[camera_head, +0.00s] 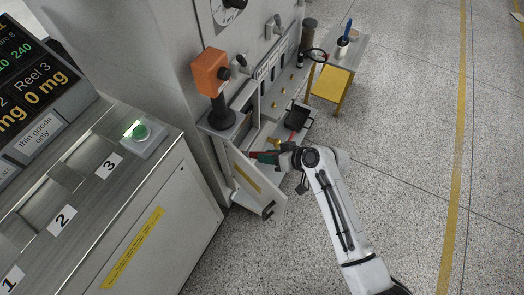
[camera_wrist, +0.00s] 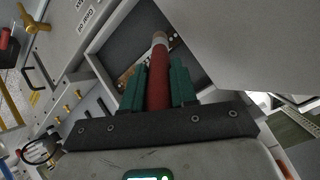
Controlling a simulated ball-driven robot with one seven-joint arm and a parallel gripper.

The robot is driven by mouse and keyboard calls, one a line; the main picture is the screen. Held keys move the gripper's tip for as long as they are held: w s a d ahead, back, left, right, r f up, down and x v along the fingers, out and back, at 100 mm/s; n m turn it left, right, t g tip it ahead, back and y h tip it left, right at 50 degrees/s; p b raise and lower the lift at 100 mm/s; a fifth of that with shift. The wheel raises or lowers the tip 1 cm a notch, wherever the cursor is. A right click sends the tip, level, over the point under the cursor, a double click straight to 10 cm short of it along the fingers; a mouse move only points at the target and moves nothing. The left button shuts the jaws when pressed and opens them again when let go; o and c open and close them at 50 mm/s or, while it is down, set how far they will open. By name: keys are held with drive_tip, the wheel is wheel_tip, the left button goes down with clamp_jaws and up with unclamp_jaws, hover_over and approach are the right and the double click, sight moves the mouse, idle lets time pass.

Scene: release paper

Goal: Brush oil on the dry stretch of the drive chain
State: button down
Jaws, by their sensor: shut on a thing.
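My gripper (camera_head: 267,157) reaches left into the open front of the grey machine. In the wrist view its green fingers (camera_wrist: 158,88) are shut on the dark red handle of a brush (camera_wrist: 157,80). The brush has a pale band near its far end and points into a dark opening (camera_wrist: 120,40) in the machine. Speckled brown and light links, seemingly the drive chain (camera_wrist: 125,76), show beside the brush inside the opening. The brush tip is partly lost against them, and I cannot tell whether it touches. The dry stretch cannot be made out.
The machine's door (camera_head: 258,185) hangs open below my gripper. An orange control box (camera_head: 211,72) stands on a post behind. A small yellow stand (camera_head: 335,82) holds a cup with a blue-handled tool. A console (camera_head: 110,215) fills the left. The floor at right is clear.

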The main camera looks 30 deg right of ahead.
drive_tip(key=shift+s+d, duration=0.45)
drive_tip(key=shift+s, duration=0.15)
drive_tip(key=shift+s+d+p, duration=0.2)
drive_tip(key=shift+s+d, duration=0.25)
drive_tip(key=shift+s, duration=0.15)
drive_tip(key=shift+s+d+p, duration=0.15)
drive_tip(key=shift+s+d, duration=0.25)
drive_tip(key=shift+s, duration=0.2)
idle(0.4)
drive_tip(key=shift+w+a+b, duration=0.2)
drive_tip(key=shift+w+a, duration=0.5)
drive_tip(key=shift+w, duration=0.3)
drive_tip(key=shift+w+a+b, duration=0.2)
drive_tip(key=shift+w+a, duration=0.55)
drive_tip(key=shift+w, duration=0.25)
drive_tip(key=shift+w+a+b, duration=0.2)
drive_tip(key=shift+w+a, duration=0.5)
drive_tip(key=shift+w, duration=0.3)
drive_tip(key=shift+w+a, duration=0.45)
drive_tip(key=shift+w, duration=0.15)
